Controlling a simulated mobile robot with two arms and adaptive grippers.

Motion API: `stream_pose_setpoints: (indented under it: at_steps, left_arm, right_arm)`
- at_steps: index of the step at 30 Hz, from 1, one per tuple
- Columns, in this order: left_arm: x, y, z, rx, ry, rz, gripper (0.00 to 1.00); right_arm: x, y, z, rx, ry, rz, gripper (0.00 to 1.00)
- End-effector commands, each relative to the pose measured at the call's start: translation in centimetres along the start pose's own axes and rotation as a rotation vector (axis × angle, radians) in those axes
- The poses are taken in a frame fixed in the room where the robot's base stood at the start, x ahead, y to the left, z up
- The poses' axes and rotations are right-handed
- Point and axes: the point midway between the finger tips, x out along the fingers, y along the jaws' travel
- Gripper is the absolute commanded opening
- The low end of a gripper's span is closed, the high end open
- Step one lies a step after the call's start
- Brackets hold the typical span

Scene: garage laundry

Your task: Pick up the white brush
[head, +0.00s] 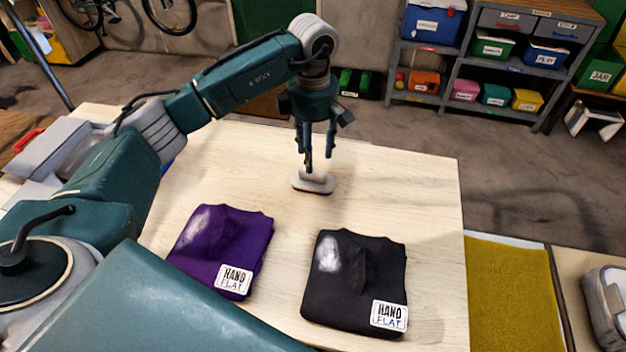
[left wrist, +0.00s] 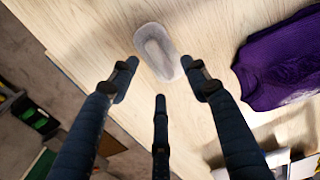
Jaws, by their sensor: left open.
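The white brush (head: 314,184) lies on the light wooden table (head: 400,180), near its far edge. In the left wrist view the brush (left wrist: 157,50) is a pale rounded block with a raised grip along its middle. My left gripper (head: 317,160) is above the brush and points down. Its fingers are spread with nothing between them. In the left wrist view the open fingers (left wrist: 155,85) stand just short of the brush, apart from it in the picture; whether a fingertip touches it I cannot tell. My right gripper is not in view.
A folded purple garment (head: 222,247) and a folded black garment (head: 356,280) lie on the table nearer to me, each with a white label. The tabletop around the brush is clear. Shelves with bins (head: 480,60) stand beyond the table.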

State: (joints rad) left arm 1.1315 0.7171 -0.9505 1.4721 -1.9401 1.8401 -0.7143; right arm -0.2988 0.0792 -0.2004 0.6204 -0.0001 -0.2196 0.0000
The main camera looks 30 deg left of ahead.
Motion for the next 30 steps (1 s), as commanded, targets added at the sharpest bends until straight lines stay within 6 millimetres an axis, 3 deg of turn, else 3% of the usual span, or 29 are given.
stream_pose_setpoints:
  at_steps: [8, 15, 24, 25, 30]
  left_arm:
    - [2.2, 0.1, 0.0, 0.001, 0.001, -0.003, 0.47]
    - [5.8, 0.4, 0.1, 0.000, 0.000, -0.003, 0.47]
    - [6.5, 0.5, 0.0, 0.002, 0.000, 0.001, 0.47]
    - [6.5, 0.5, 0.0, 0.002, 0.000, 0.001, 0.45]
    - [6.5, 0.5, 0.0, 0.001, 0.000, 0.001, 0.11]
  right_arm:
    - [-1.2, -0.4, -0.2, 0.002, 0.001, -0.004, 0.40]
    - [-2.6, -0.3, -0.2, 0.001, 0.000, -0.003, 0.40]
    - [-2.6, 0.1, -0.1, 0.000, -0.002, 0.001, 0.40]
    - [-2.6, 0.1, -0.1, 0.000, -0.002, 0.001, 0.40]
    - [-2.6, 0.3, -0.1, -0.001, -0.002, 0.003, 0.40]
